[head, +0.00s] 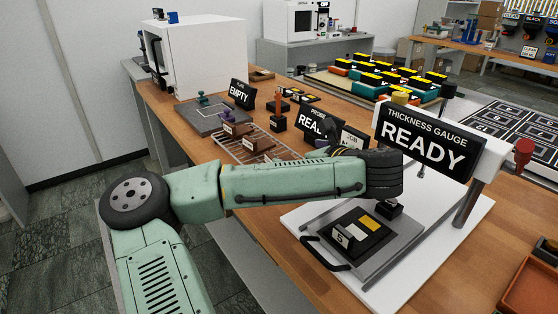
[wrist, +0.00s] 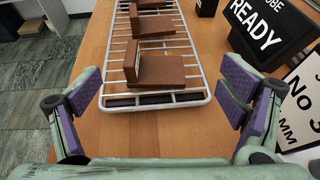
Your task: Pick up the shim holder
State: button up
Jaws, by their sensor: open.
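Brown L-shaped blocks stand on a white wire rack (wrist: 204,52). The nearer block (wrist: 170,73) and a farther block (wrist: 155,27) show in the wrist view. In the head view the blocks (head: 259,144) carry small white labels. A dark block with yellow and white pieces and a "5" label (head: 357,237) sits on the thickness gauge. I cannot tell for sure which of these is the shim holder. My gripper (wrist: 160,105) is open and empty, its purple-padded fingers wide apart, just short of the rack's near end. In the head view my arm mostly hides it.
The thickness gauge with its READY sign (head: 425,138) stands on the right. Another READY sign (wrist: 262,28) and a "No 3" card (wrist: 300,103) are close to my right finger. Bare wooden bench (wrist: 130,132) lies before the rack. A white cabinet (head: 200,55) stands behind.

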jog(key=shift+x, duration=1.1)
jog(key=shift+w+a+f, duration=0.25)
jog(key=shift+w+a, duration=0.1)
jog(key=shift+w, duration=0.1)
jog(key=shift+f+p+x, duration=0.15)
jog(key=shift+p+x, duration=0.35)
jog(key=shift+x, duration=0.7)
jog(key=shift+f+p+x, duration=0.15)
jog(key=shift+p+x, duration=0.35)
jog(key=shift+x, duration=0.65)
jog(key=shift+s+a, duration=0.1)
jog(key=shift+s, duration=0.05)
jog(key=shift+c, duration=0.5)
jog(key=c, duration=1.1)
jog(key=shift+r, duration=0.15)
jog(key=shift+c, duration=0.2)
